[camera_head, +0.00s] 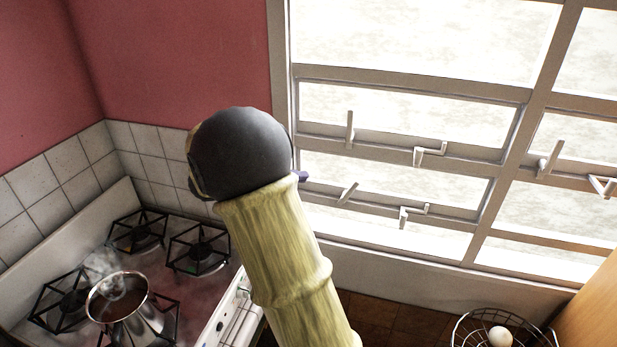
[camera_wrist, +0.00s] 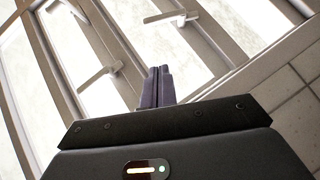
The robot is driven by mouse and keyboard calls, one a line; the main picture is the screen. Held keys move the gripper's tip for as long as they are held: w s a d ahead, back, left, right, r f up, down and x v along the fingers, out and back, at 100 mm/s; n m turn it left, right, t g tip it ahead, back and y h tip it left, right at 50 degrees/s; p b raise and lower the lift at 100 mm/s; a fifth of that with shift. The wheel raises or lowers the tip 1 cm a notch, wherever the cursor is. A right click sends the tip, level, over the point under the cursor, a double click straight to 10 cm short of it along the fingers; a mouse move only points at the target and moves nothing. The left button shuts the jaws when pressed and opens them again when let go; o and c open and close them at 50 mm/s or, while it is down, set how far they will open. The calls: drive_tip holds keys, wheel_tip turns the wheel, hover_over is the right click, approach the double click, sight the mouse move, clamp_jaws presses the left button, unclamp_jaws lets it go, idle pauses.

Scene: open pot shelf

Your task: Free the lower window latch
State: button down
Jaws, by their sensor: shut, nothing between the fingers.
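The white-framed window (camera_head: 400,76) fills the right of the head view. Its left column has two opening panes, one above the other. The lower pane carries a slanted handle (camera_head: 347,193) and an L-shaped catch (camera_head: 412,212). The upper pane has an upright handle (camera_head: 350,131) and another L-shaped catch (camera_head: 430,153). My gripper (camera_wrist: 158,72) is shut and empty, pointing at the window frame. In the head view only a dark fingertip shows, left of the lower handle, the rest hidden behind my wrist. Two white latch handles (camera_wrist: 97,78) (camera_wrist: 165,16) show beyond the fingers, apart from them.
A gas stove (camera_head: 170,262) with a steaming pot (camera_head: 120,305) stands at lower left. A wire basket (camera_head: 480,325) with a white egg (camera_head: 500,337) is at lower right. A second window column with handles (camera_head: 550,160) lies right. White tiles (camera_wrist: 295,85) border the window.

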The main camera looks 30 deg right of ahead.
drive_tip(key=p, duration=0.4)
hover_over(348, 194)
drive_tip(key=w+a, duration=0.4)
wheel_tip(348, 194, down, 2)
drive_tip(key=s+d+f+p, duration=0.1)
drive_tip(key=s+f, duration=0.1)
drive_tip(key=s, duration=0.1)
drive_tip(key=shift+d+f+p, duration=0.2)
drive_tip(key=shift+d+p, duration=0.2)
